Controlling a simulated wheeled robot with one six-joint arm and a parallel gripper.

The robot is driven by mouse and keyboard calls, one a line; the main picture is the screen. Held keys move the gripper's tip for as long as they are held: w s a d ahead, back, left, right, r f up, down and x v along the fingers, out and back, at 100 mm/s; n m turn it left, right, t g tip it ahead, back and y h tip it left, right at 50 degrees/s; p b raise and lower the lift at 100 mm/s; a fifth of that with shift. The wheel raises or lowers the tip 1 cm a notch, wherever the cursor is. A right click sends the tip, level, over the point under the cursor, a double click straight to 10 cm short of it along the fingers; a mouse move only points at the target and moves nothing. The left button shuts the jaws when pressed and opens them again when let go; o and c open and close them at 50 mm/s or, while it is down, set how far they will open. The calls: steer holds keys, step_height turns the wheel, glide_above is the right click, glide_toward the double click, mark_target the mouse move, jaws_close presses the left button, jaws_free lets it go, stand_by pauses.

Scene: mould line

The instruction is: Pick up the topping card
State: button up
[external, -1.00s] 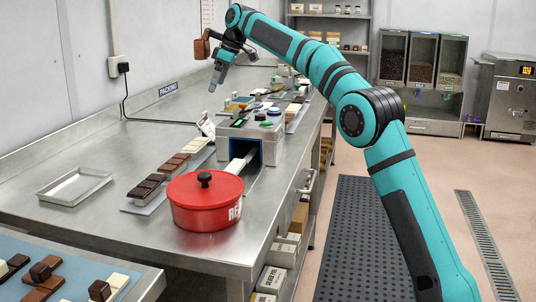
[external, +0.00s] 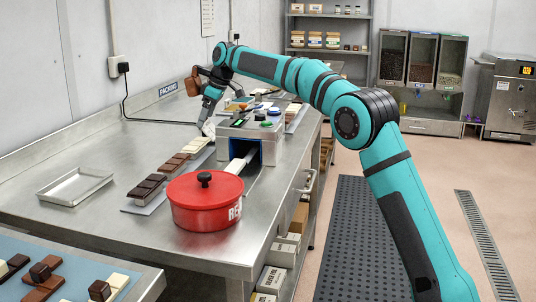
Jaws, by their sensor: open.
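A small white card (external: 209,130), which looks like the topping card, stands tilted at the left side of the grey machine on the steel bench. My gripper (external: 203,121) is open and points down at the card's upper left edge. The fingers hide part of the card. I cannot tell whether they touch it or stand around it.
The grey machine (external: 252,130) is right beside the card. Chocolate bars (external: 172,165) lie on a strip in front, with a red lidded pot (external: 205,205) nearer. A metal tray (external: 75,186) sits at left. The bench (external: 110,160) between is clear.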

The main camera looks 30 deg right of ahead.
mark_target(209, 129)
steer(key=x, duration=0.4)
steer(key=shift+d+f, duration=0.15)
steer(key=shift+f, duration=0.05)
steer(key=c, duration=0.7)
steer(key=shift+c, duration=0.2)
steer(key=shift+r, duration=0.15)
